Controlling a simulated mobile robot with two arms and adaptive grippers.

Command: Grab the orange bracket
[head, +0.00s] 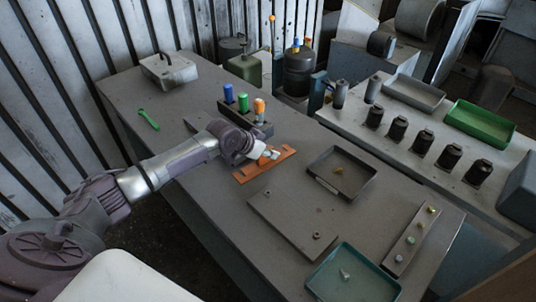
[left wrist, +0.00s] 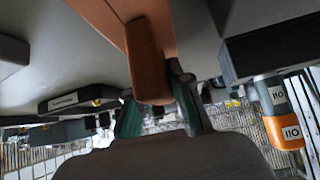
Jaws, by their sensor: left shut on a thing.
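The orange bracket (head: 252,172) lies on the grey workbench, near the middle, with a flat base and a raised part at my gripper. My left gripper (head: 264,156) reaches over it from the left and is shut on the raised part. In the left wrist view the orange bracket (left wrist: 148,60) stands between the fingers of my left gripper (left wrist: 158,105). My gripper hides part of the bracket in the head view. My right gripper is not in view.
Behind the bracket stands a dark block (head: 243,122) with blue, green and orange tools. A black tray (head: 359,194) lies close on the right. A grey plate (head: 273,218) and a teal tray (head: 376,291) are in front. A green wrench (head: 149,120) lies at the left.

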